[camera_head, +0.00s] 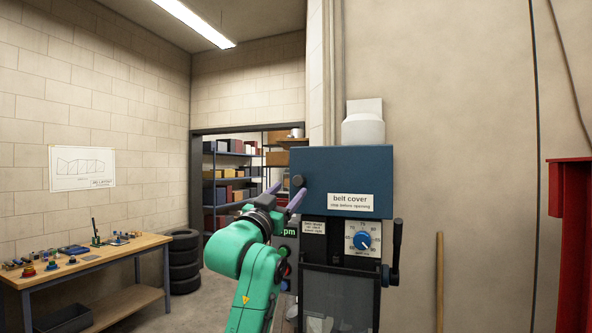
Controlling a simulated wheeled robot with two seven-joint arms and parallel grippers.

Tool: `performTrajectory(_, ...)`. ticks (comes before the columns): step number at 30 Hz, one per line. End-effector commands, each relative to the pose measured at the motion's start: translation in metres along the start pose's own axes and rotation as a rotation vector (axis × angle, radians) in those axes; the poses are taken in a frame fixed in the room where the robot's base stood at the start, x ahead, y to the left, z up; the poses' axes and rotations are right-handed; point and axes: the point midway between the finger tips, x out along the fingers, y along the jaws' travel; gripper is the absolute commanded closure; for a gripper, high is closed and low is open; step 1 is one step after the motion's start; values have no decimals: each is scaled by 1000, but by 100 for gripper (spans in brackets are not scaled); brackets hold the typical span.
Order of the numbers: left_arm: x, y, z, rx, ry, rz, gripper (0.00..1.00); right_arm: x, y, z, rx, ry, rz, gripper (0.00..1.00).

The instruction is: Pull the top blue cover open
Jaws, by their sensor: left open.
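The blue belt cover (345,166) is a box at the top of the machine, with a white "belt cover" label on its front. It looks shut. A dark round knob (297,181) is at the left of its front. My left gripper (287,192) is open in front of the cover's left side, with its fingers around or just before the knob. I cannot tell whether they touch it. My right gripper is not in view.
Below the cover are a dial (362,241), a black crank handle (396,250) on the right and a clear guard (338,299). A workbench (100,258) with small parts stands at the left. Stacked tyres (184,262) are behind it. A red frame (571,240) is at the far right.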

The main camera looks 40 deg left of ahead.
Motion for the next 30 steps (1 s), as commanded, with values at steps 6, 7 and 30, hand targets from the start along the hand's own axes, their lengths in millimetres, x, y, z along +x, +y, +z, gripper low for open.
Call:
performTrajectory(6,40,0,-4,-2,0,1,33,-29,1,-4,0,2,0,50)
performTrajectory(7,41,0,-3,-1,0,1,33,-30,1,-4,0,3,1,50)
performTrajectory(30,43,1,0,0,0,1,100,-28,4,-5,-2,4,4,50)
